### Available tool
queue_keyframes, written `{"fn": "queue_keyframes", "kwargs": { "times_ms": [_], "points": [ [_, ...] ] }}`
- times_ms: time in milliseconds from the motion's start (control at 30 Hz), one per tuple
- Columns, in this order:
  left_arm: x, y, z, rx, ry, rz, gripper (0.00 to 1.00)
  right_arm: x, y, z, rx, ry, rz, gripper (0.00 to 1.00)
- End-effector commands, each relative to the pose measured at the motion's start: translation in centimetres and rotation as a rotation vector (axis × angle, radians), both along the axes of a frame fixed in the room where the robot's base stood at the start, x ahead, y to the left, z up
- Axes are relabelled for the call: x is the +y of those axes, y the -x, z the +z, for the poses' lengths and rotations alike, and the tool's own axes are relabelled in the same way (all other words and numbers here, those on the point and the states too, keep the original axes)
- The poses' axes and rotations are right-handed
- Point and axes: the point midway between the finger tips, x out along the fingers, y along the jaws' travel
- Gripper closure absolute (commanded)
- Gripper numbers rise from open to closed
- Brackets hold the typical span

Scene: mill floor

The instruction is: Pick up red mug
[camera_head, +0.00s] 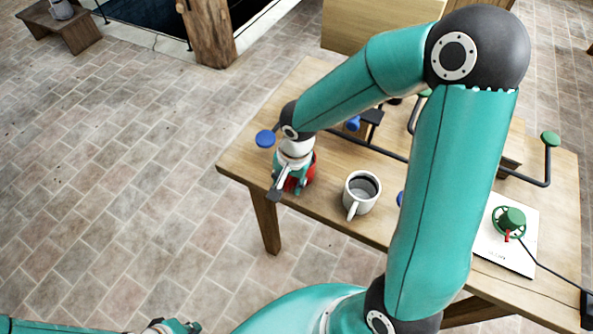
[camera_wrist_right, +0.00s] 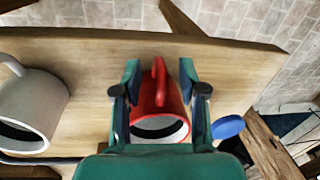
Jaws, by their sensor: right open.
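The red mug (camera_head: 311,172) stands near the left end of the wooden table, mostly hidden behind my right gripper (camera_head: 288,186) in the head view. In the right wrist view the red mug (camera_wrist_right: 158,112) sits between the two fingers of my right gripper (camera_wrist_right: 159,78), with its handle toward the table edge. The fingers are open, one on each side of the mug. My left gripper (camera_head: 176,326) is at the bottom left of the head view, away from the table and only partly visible; its jaw state is unclear.
A white mug (camera_head: 361,192) stands close to the red mug, also in the right wrist view (camera_wrist_right: 32,108). A blue round knob (camera_wrist_right: 228,127) is beside the right gripper. A rack with dark bars (camera_head: 375,148) lies behind. A white plate (camera_head: 505,255) bears a green valve.

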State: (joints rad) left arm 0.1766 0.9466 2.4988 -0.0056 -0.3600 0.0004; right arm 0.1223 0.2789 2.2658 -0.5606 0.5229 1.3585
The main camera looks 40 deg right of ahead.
Motion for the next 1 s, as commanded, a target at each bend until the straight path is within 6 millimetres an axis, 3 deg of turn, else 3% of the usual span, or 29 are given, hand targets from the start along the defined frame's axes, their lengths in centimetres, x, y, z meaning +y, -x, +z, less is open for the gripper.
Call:
{"fn": "queue_keyframes", "kwargs": {
  "times_ms": [133, 367, 1000],
  "points": [
    [-0.01, 0.01, -0.01, 0.000, 0.000, 0.000, 1.00, 0.00, -0.01, 0.03, 0.000, 0.000, 0.000, 0.62],
    [-0.01, 0.01, -0.01, 0.000, 0.000, 0.000, 1.00, 0.03, -0.02, 0.05, 0.000, 0.000, 0.001, 1.00],
    [0.00, 0.01, 0.04, 0.000, 0.000, 0.000, 1.00, 0.06, -0.10, 0.73, -0.002, 0.001, 0.002, 1.00]
  ]
}}
